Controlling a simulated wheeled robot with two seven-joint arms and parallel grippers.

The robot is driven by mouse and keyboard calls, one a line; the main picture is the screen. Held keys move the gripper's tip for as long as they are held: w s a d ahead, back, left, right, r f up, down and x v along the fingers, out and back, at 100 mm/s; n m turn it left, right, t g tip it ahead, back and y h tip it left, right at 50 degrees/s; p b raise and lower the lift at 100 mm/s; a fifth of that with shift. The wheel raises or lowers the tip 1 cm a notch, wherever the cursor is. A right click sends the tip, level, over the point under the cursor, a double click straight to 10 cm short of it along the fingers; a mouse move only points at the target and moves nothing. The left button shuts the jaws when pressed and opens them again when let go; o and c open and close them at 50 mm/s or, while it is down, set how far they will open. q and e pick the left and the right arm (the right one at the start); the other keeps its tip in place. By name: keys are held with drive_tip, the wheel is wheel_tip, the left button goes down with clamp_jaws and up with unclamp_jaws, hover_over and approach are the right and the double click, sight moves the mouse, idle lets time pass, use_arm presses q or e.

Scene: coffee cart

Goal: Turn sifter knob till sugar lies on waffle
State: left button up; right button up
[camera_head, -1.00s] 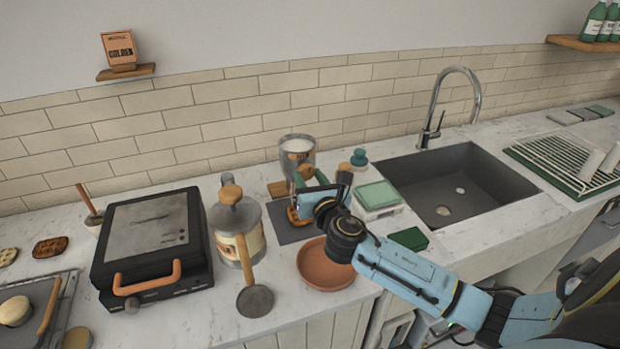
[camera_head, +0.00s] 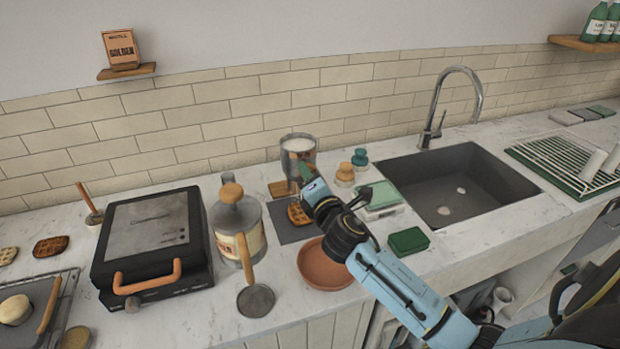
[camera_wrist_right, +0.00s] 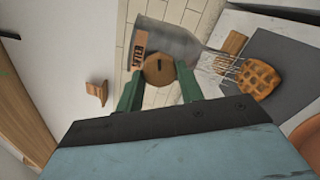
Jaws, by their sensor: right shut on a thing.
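The sifter (camera_head: 299,146) is a grey metal cylinder with an open top holding white sugar. It stands over a dark mat (camera_head: 290,236). A golden-brown waffle (camera_head: 299,213) lies on the mat, and it also shows in the right wrist view (camera_wrist_right: 258,79). My right gripper (camera_head: 305,172) is at the sifter's front. In the right wrist view its green fingers are shut on the round wooden knob (camera_wrist_right: 158,70). White streaks run from the sifter's (camera_wrist_right: 168,42) underside toward the waffle. I cannot make out a clear white layer on the waffle. My left gripper is not in view.
A terracotta dish (camera_head: 325,269) sits in front of the mat. A tall canister (camera_head: 240,222) and a black waffle iron (camera_head: 150,245) stand at the left. Jars (camera_head: 345,175), a green-lidded box (camera_head: 378,196) and the sink (camera_head: 455,190) lie to the right.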

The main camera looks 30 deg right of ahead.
drive_tip(key=shift+r+m+p, duration=0.15)
drive_tip(key=shift+m+p, duration=1.8)
drive_tip(key=shift+m, duration=7.45)
drive_tip(key=shift+d, duration=0.1)
drive_tip(key=o, duration=1)
drive_tip(key=shift+s, duration=0.1)
